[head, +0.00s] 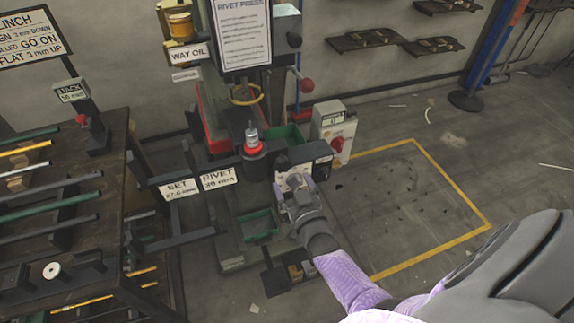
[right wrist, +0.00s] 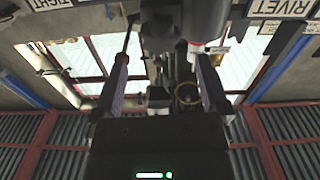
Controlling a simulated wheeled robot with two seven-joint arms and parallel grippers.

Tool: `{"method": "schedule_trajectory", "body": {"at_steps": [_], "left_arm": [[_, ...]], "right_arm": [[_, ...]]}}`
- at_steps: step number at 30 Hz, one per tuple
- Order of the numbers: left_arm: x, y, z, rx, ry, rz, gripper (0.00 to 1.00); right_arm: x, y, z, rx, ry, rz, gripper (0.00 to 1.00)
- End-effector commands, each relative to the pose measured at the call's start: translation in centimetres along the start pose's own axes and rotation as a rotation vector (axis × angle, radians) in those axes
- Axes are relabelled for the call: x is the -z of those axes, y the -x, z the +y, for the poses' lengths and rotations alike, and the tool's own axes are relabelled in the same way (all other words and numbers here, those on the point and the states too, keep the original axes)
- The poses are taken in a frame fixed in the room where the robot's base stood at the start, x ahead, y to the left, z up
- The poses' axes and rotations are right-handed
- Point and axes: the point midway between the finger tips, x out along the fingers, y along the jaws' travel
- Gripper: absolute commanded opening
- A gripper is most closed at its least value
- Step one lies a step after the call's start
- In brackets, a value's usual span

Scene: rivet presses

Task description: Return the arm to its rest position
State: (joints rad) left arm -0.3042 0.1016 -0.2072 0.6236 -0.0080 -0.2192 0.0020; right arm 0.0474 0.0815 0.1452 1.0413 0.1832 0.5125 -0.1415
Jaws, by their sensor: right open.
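My right arm reaches in from the lower right of the head view. Its gripper (head: 292,183) is at the front of the rivet press (head: 222,100), just below and right of the red-ringed post. In the right wrist view my right gripper (right wrist: 163,75) has its two fingers wide apart, with nothing seen held between them. Dark press parts show beyond the fingers there. Whether the fingers touch the press cannot be told. My left gripper is in neither view.
A rack (head: 62,215) with several coloured bars stands at the left. A metal post in a red ring (head: 252,140) and SET and RIVET signs (head: 218,178) are close to the gripper. A grey control box (head: 333,128) stands behind.

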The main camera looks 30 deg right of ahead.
Motion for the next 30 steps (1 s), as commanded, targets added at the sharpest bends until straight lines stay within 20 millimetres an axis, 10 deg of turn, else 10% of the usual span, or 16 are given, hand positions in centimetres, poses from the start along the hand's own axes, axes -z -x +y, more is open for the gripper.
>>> {"method": "schedule_trajectory", "body": {"at_steps": [6, 21, 26, 30], "left_arm": [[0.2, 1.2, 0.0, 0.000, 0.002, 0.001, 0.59], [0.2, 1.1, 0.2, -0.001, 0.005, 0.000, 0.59], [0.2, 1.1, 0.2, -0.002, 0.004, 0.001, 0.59], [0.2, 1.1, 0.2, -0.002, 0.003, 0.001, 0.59]], "right_arm": [[0.1, 3.7, 0.0, 0.000, 0.000, -0.002, 0.95], [-0.5, 4.2, -0.1, 0.006, 0.002, -0.016, 0.95], [-8.5, 9.2, -2.5, 0.126, 0.039, -0.349, 0.95], [-18.1, 20.4, -3.8, 0.272, 0.127, -0.841, 0.95]]}}
